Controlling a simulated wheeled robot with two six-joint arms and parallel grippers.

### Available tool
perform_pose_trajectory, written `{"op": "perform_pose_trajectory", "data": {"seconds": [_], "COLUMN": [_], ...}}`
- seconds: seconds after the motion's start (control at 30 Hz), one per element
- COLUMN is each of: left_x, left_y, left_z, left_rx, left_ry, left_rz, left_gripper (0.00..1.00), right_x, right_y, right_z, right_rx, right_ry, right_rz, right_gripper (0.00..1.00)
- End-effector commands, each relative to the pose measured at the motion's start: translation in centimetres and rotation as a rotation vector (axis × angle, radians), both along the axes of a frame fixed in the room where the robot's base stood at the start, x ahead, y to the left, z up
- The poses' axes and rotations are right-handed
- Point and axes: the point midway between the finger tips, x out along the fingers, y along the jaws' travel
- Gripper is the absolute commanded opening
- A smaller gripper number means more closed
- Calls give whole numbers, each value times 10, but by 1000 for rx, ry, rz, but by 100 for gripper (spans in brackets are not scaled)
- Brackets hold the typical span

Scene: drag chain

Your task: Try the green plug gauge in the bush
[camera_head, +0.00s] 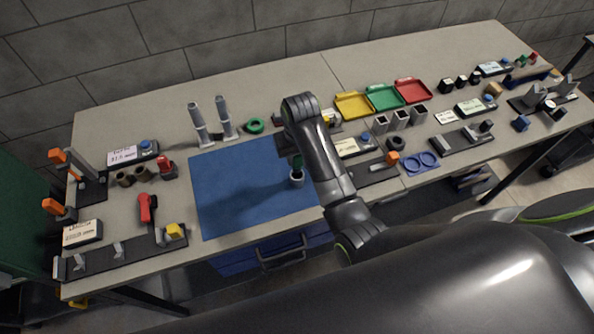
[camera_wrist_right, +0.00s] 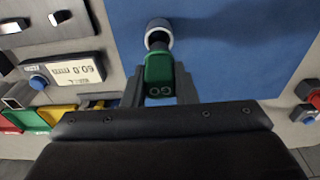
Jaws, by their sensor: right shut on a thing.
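The bush (camera_head: 297,177) is a small pale metal ring standing on the blue mat (camera_head: 235,190), near its right side. It also shows in the right wrist view (camera_wrist_right: 158,26). My right gripper (camera_wrist_right: 160,92) is shut on the green handle of the plug gauge (camera_wrist_right: 159,68). In the head view the green gauge (camera_head: 297,161) shows below my right gripper (camera_head: 291,152), just above the bush. The gauge's end lines up with the bush mouth and overlaps it in the wrist view; I cannot tell how deep it sits. My left gripper is not in view.
Yellow (camera_head: 352,105), green (camera_head: 384,97) and red (camera_head: 413,90) trays stand behind to the right. A green ring (camera_head: 254,125) and two upright grey posts (camera_head: 224,117) stand behind the mat. A red clamp-like tool (camera_head: 147,208) is at left. Most of the mat is clear.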

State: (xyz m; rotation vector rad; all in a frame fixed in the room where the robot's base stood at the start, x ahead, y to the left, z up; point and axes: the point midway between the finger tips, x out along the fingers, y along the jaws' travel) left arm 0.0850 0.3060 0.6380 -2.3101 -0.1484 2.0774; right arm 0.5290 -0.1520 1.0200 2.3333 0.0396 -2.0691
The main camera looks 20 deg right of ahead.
Motion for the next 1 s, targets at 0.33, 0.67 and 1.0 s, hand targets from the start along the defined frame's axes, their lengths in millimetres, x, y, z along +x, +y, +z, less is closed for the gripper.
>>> {"op": "perform_pose_trajectory", "data": {"seconds": [0.33,0.67,1.0], "left_x": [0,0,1], "left_y": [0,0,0], "left_z": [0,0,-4], "left_rx": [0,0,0], "left_ry": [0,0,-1], "left_rz": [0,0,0], "left_gripper": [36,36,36], "right_x": [1,0,0], "right_y": [0,0,0], "right_z": [18,27,23], "right_rx": [0,0,0], "right_ry": [-3,-2,-1], "right_rz": [0,0,0], "right_gripper": [0,0,0]}}
